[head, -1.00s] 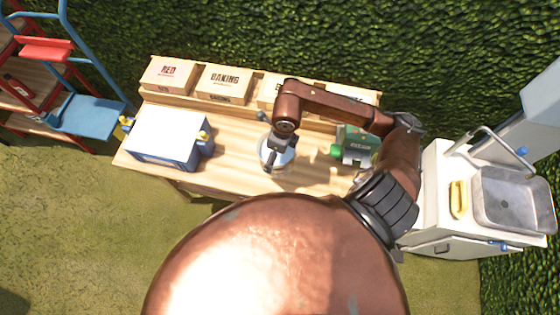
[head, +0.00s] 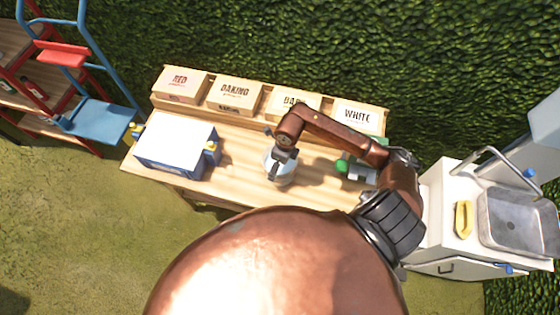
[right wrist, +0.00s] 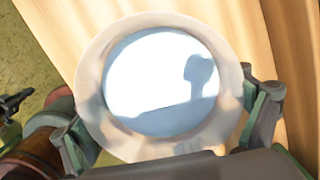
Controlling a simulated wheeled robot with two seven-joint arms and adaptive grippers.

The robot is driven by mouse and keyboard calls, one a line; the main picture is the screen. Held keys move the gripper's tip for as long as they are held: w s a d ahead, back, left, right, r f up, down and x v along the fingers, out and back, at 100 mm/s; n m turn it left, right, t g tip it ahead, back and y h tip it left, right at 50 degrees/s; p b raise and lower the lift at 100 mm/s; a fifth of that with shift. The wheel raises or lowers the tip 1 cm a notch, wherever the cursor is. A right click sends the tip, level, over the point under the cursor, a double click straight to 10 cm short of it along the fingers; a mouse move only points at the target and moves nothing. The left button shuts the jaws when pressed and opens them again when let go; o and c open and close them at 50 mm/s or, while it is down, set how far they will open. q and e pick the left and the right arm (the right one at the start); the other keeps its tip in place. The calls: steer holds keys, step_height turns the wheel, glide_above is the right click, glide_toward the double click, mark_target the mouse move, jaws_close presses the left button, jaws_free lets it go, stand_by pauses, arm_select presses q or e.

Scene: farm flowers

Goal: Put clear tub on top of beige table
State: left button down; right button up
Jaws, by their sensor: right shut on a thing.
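The clear tub (right wrist: 112,133) has a pale see-through rim and white inside; it fills the middle of the right wrist view. My right gripper (right wrist: 168,125) is shut on it, with a finger at each side. In the head view the tub (head: 281,170) shows partly under my right gripper (head: 281,157), over the middle of the beige table (head: 238,172). I cannot tell whether its base touches the tabletop. My left gripper is not in view.
A blue and white cooler box (head: 178,142) stands on the table's left. Boxes with lettering (head: 235,92) line its back shelf. A green-capped item (head: 343,166) lies right of the tub, partly behind my arm. A sink unit (head: 515,222) stands right; a blue-red ladder (head: 95,118) left.

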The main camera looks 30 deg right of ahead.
steer(key=shift+w, duration=0.1)
steer(key=o, duration=1.8)
steer(key=r, duration=0.4)
steer(key=s+r, duration=0.1)
steer(key=r, duration=0.7)
steer(key=shift+s+d+b, duration=0.25)
steer(key=shift+d+b, duration=0.05)
steer(key=shift+d, duration=0.05)
steer(key=shift+s, duration=0.1)
